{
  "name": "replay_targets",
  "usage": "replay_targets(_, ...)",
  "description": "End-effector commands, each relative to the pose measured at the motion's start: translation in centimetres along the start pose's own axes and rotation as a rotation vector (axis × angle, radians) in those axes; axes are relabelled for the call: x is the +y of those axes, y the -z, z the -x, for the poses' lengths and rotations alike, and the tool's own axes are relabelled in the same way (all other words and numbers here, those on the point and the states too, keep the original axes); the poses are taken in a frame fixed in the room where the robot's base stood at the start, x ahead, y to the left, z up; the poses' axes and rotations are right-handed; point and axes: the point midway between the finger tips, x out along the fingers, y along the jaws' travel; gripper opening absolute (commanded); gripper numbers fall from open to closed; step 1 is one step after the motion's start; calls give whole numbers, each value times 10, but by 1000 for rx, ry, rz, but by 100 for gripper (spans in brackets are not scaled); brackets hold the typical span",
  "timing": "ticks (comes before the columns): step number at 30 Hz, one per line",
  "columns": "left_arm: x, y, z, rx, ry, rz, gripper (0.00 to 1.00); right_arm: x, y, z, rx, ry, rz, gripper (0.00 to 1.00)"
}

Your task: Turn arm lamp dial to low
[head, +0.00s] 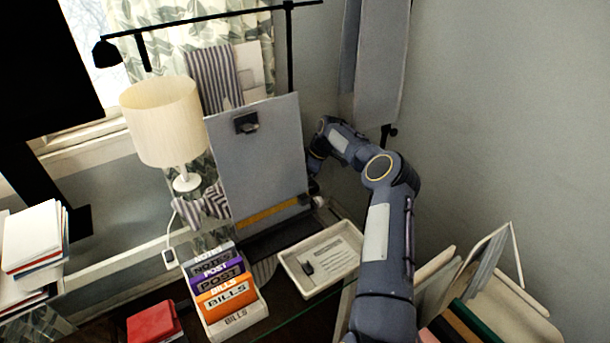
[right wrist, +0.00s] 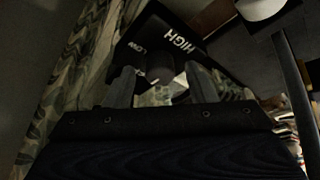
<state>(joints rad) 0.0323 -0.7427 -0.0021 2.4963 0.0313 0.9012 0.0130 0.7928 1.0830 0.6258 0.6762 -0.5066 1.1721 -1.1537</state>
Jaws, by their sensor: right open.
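The black arm lamp (head: 200,20) stands at the back in the head view, its post running down behind the grey clipboard (head: 255,150). In the right wrist view its black panel (right wrist: 180,22) carries the words HIGH and LOW. A dark round dial (right wrist: 160,66) sits below the words; its pointer setting is too dark to tell. My right gripper (right wrist: 161,88) is open, with one finger on either side of the dial; I cannot tell whether they touch it. In the head view, the clipboard hides its fingertips. My left gripper is not in view.
A cream table lamp (head: 163,120) stands left of the clipboard. In front are a letter sorter (head: 235,320), a white tray (head: 290,270) and a red book (head: 153,323). Upright folders (head: 470,290) stand right of my right arm. A wall closes the right side.

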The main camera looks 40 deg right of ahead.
Motion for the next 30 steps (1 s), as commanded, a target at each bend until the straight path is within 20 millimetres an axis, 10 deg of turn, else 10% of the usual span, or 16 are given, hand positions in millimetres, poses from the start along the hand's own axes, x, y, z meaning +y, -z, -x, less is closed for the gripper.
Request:
replay_targets(11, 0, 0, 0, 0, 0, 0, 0, 0, 0, 0, 0, 0, 0, 6)
replay_targets(30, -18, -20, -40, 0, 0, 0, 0, -2, 1, 0, 2, -152, -366, 6)
